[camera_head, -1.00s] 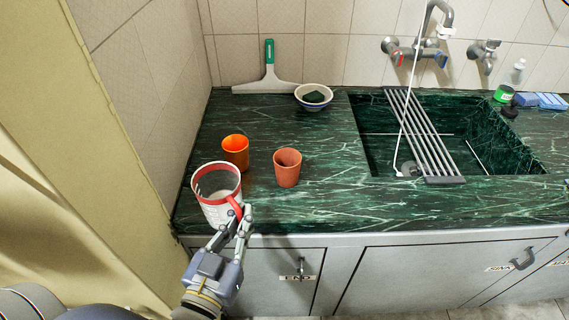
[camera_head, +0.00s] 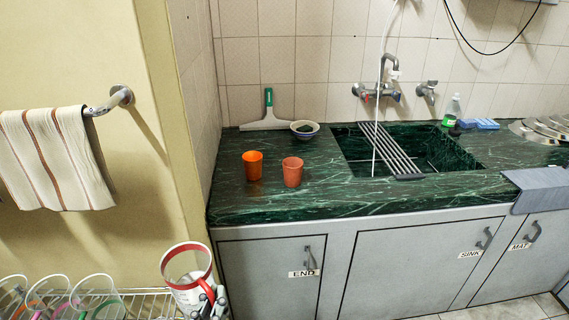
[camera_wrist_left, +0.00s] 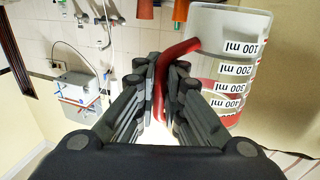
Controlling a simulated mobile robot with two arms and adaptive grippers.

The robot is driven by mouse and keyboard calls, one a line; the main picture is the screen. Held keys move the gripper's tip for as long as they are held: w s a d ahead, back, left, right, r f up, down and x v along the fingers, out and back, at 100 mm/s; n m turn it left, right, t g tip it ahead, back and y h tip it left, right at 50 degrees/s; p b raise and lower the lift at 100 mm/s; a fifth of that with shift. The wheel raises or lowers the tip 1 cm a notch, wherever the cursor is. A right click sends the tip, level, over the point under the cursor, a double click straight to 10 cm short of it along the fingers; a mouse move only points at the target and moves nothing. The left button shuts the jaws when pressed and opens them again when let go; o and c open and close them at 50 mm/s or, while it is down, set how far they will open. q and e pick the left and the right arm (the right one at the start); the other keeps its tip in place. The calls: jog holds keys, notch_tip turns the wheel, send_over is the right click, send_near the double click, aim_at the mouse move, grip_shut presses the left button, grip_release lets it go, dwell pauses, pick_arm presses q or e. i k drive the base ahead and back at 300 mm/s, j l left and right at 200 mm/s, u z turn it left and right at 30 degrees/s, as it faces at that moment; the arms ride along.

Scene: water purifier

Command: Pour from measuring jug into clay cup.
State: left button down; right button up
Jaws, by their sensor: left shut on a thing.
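The measuring jug (camera_head: 184,293) is whitish with a red rim and red handle; black millilitre labels show on it in the left wrist view (camera_wrist_left: 228,42). My left gripper (camera_head: 208,297) is shut on its handle, holding the jug in front of the counter, low and to the left of the cups. The gripper's fingers (camera_wrist_left: 166,88) close around the red handle in the wrist view. The clay cup (camera_head: 292,172), terracotta and upright, stands on the counter. A brighter orange cup (camera_head: 252,165) stands just left of it. The jug's contents cannot be made out. My right gripper is out of view.
The green marble counter (camera_head: 350,203) has a sink (camera_head: 440,150) with a rack (camera_head: 392,150) across it. A bowl (camera_head: 305,130) and squeegee (camera_head: 267,118) are at the back. A wire rack (camera_head: 140,304) with colored items and a striped towel (camera_head: 55,160) are at left.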

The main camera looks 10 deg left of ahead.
aim_at(293, 166)
jog(key=k+u, duration=0.1)
jog(key=u, duration=0.9)
jog(key=i+l, duration=0.1)
jog(key=l, duration=0.3)
jog(key=i+l+u, duration=0.1)
jog(key=l, duration=0.3)
jog(key=i+l, duration=0.1)
jog(key=l, duration=0.3)
jog(key=i+l+u, duration=0.1)
jog(key=l, duration=0.3)
